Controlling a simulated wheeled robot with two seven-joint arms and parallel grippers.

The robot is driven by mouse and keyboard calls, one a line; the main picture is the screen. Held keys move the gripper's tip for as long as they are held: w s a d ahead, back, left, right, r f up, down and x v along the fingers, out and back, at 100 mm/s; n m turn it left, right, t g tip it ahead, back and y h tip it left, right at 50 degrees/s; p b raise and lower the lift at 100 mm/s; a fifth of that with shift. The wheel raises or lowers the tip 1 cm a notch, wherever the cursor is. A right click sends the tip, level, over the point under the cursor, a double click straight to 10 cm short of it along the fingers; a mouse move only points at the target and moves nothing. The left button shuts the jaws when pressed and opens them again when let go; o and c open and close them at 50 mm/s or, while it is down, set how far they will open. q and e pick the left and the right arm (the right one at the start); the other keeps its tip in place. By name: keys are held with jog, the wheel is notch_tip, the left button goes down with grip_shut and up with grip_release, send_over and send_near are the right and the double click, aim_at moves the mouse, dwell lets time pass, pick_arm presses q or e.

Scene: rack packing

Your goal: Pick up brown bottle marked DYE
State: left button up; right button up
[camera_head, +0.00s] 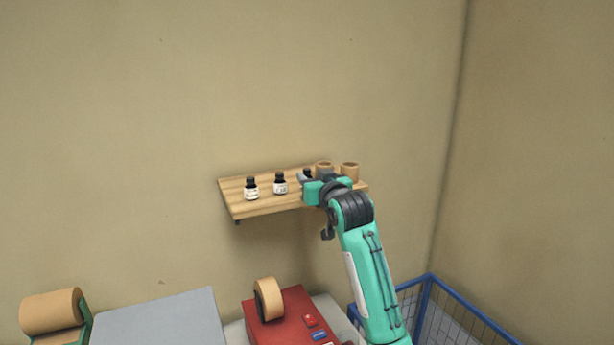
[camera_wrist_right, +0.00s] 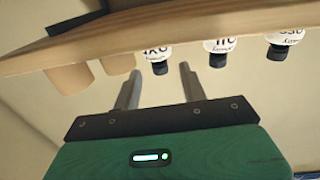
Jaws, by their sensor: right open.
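Three small dark bottles with white labels stand on a wooden wall shelf. The one nearest my right gripper, the bottle (camera_head: 307,173) partly hidden in the head view, also shows upside down in the right wrist view (camera_wrist_right: 157,53). Its label there seems to read DYE, but I cannot be sure. My right gripper (camera_head: 304,183) is open and empty at the shelf's front. In the wrist view its fingertips (camera_wrist_right: 161,72) appear on either side of that bottle's black cap, with no contact visible. My left gripper is not in view.
The other bottles (camera_head: 280,183) (camera_head: 251,188) stand left along the shelf (camera_head: 240,208). Two tan cups (camera_head: 349,172) stand right of the gripper. Below are a red machine (camera_head: 290,320) with a tape roll (camera_head: 268,298), a grey surface (camera_head: 160,322) and a blue wire basket (camera_head: 430,305).

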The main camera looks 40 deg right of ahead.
aim_at(308, 174)
jog(key=p+x, duration=0.2)
jog(key=x, duration=0.1)
jog(key=shift+w+r, duration=0.1)
jog(key=shift+w, duration=0.05)
jog(key=shift+w+d, duration=0.15)
jog(key=shift+w, duration=0.25)
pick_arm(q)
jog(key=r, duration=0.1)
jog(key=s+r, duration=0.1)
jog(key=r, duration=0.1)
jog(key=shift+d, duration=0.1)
pick_arm(e)
jog(key=shift+c, duration=0.4)
grip_shut()
